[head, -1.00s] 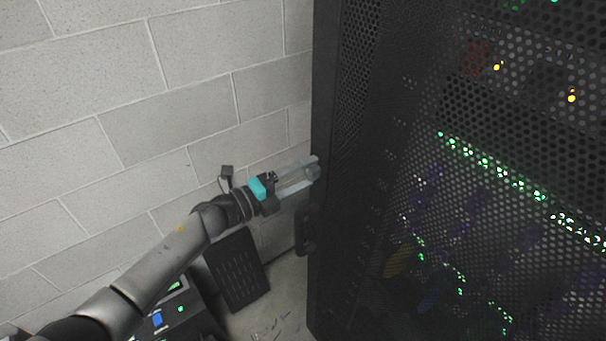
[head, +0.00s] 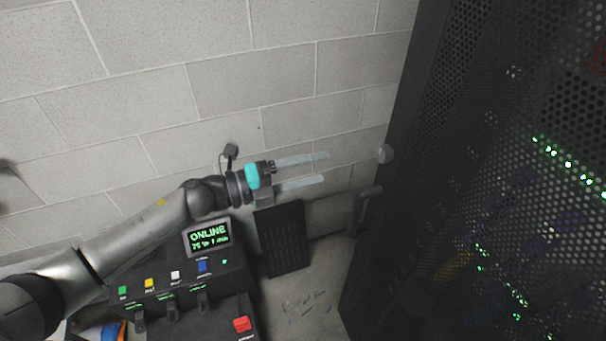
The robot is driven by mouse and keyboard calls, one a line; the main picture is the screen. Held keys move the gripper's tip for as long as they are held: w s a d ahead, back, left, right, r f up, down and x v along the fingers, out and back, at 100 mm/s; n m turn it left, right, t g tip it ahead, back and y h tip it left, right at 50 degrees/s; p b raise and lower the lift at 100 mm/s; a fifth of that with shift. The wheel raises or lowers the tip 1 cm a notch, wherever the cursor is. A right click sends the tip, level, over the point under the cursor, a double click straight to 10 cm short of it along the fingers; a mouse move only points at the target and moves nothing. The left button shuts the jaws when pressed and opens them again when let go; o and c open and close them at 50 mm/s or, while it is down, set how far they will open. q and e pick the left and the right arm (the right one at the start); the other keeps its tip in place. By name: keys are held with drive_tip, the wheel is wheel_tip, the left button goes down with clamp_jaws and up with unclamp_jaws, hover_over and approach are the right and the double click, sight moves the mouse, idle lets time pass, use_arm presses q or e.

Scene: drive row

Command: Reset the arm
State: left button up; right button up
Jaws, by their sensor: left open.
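My left gripper (head: 326,167) reaches in from the left in the head view, pointing right. Its two pale fingers are spread apart with nothing between them. The fingertips are in front of the block wall, a short way left of the black rack (head: 400,190), and look apart from it. My left arm (head: 130,236) stretches from the lower left above a dark control console. My right gripper is not in view.
The console (head: 180,290) has a lit screen reading ONLINE (head: 208,237), small coloured buttons and a red button (head: 241,324). A dark slotted panel (head: 284,240) leans at the wall (head: 250,90). Scraps lie on the floor (head: 310,312).

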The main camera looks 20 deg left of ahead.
use_arm(q)
drive_tip(key=shift+v, duration=0.8)
drive_tip(key=a+f+n+t+y+b, duration=0.1)
drive_tip(key=a+f+n+y+b, duration=0.2)
drive_tip(key=f, duration=0.5)
drive_tip(key=w+a+f+n+t+y+b, duration=0.1)
drive_tip(key=a+f+n+y, duration=0.1)
drive_tip(key=f+n, duration=0.4)
drive_tip(key=a+f+n+t+y+b, duration=0.1)
drive_tip(key=a+f+n+y+b, duration=0.2)
drive_tip(key=f, duration=0.6)
drive_tip(key=s+a+f+n+g+y+b, duration=0.1)
drive_tip(key=s+a+f+n+y+b, duration=0.2)
drive_tip(key=f, duration=0.5)
drive_tip(key=s+a+f+n+g+y, duration=0.1)
drive_tip(key=s+f+n, duration=0.3)
drive_tip(key=f, duration=0.5)
drive_tip(key=s+f+n+g+y+b, duration=0.2)
drive_tip(key=s+f+n+g+b, duration=0.2)
drive_tip(key=s+f, duration=0.95)
drive_tip(key=s+d+f+n+g+b, duration=0.1)
drive_tip(key=s+f, duration=0.4)
drive_tip(key=s, duration=0.5)
drive_tip(key=s+d+f+n+g+b, duration=0.2)
drive_tip(key=s+d+f+n+g, duration=0.2)
drive_tip(key=s, duration=0.6)
wheel_tip(320, 180, down, 2)
drive_tip(key=shift+s+d+f+g, duration=0.2)
drive_tip(key=shift+s+d+g, duration=0.15)
drive_tip(key=shift+g, duration=0.35)
